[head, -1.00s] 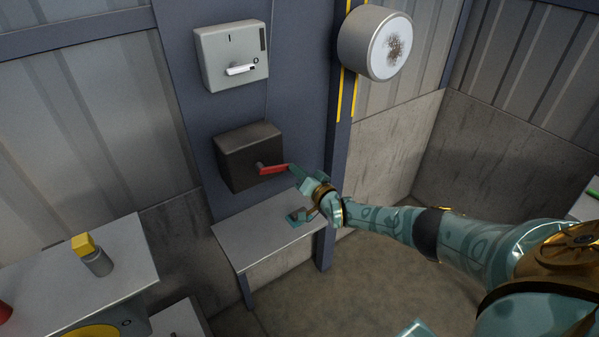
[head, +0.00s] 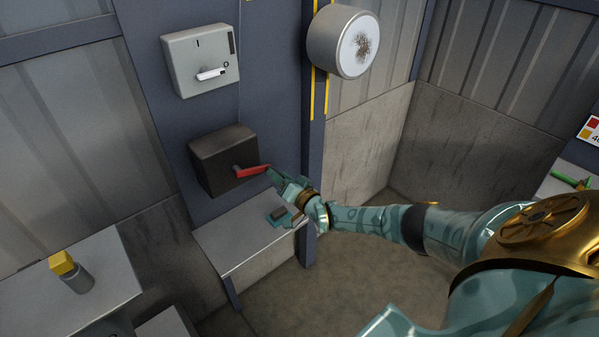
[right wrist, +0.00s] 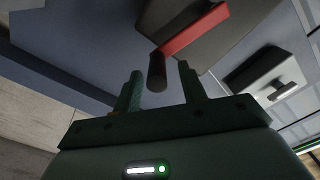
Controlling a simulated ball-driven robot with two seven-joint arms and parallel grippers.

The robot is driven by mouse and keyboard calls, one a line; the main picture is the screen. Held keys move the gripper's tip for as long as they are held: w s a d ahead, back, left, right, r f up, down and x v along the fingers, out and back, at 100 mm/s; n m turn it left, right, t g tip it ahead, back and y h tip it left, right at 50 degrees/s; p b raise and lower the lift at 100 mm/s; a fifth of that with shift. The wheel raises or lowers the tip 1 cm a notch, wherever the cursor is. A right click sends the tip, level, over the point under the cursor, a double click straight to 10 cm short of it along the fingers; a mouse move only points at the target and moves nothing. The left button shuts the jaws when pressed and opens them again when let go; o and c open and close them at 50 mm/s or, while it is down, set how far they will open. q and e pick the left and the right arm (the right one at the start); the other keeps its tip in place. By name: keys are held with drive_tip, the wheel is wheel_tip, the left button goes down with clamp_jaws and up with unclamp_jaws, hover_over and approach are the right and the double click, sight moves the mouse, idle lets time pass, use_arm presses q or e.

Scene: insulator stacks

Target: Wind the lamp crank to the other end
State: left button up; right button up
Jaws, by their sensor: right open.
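The red crank (head: 252,171) sits on the front of a dark box (head: 222,150) on the blue wall panel, and its arm points right. In the right wrist view the red crank arm (right wrist: 196,34) ends in a dark grip (right wrist: 157,72). My right gripper (head: 270,194) is open at the crank's free end, its fingers apart one above the other. In the right wrist view the grip shows between the fingertips of my right gripper (right wrist: 160,72); I cannot tell whether they touch it. The round lamp (head: 345,42) is above right. My left gripper is out of view.
A grey box with a white handle (head: 211,74) is mounted above the dark box. A small table (head: 232,243) stands below the crank, under my right gripper. The floor is open at lower middle.

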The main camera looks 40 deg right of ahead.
drive_tip(key=s+p, duration=0.3)
drive_tip(key=s, duration=1)
drive_tip(key=shift+s+d, duration=0.2)
drive_tip(key=shift+s, duration=0.05)
